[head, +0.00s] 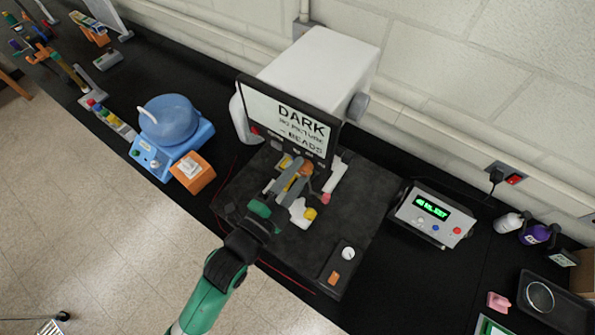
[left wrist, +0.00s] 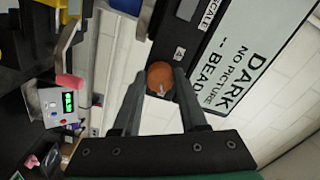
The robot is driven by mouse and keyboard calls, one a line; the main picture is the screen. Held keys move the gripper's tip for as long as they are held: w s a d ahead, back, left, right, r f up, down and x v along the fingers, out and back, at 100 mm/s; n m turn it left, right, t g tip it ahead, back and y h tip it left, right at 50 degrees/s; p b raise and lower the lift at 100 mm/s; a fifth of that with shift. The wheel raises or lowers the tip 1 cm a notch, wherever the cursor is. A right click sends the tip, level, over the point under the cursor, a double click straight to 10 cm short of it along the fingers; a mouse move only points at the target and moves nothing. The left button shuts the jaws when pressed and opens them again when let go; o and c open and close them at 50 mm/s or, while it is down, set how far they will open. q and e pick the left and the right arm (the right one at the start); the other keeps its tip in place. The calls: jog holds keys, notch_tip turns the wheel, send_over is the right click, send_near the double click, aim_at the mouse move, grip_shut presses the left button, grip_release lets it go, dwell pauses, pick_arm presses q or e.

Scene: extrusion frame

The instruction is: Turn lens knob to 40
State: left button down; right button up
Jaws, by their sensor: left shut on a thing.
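The lens knob (head: 306,169) is a small orange-brown round knob below the sign panel, partly covered by the gripper in the head view. In the left wrist view the knob (left wrist: 160,74) sits between the fingertips, with a small pale mark at its lower edge. My left gripper (head: 296,181) reaches in from the lower left and is shut on the knob; its fingers also show in the left wrist view (left wrist: 161,84). My right gripper is not in view.
A panel (head: 290,118) reading "DARK NO PICTURE - BEADS" stands before a white box (head: 318,68). A yellow-tipped white part (head: 301,212) and a pink-tipped white tube (head: 336,178) are close by. A grey box with a green display (head: 433,207) stands right; a blue pot (head: 168,120) stands left.

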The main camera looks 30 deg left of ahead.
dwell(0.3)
pick_arm(q)
jog(key=shift+c, duration=2.2)
grip_release()
jog(key=s+a+b, duration=0.1)
jog(key=s, duration=1)
jog(key=shift+s+a+b, duration=0.2)
jog(key=shift+s+b, duration=0.05)
jog(key=shift+b, duration=0.05)
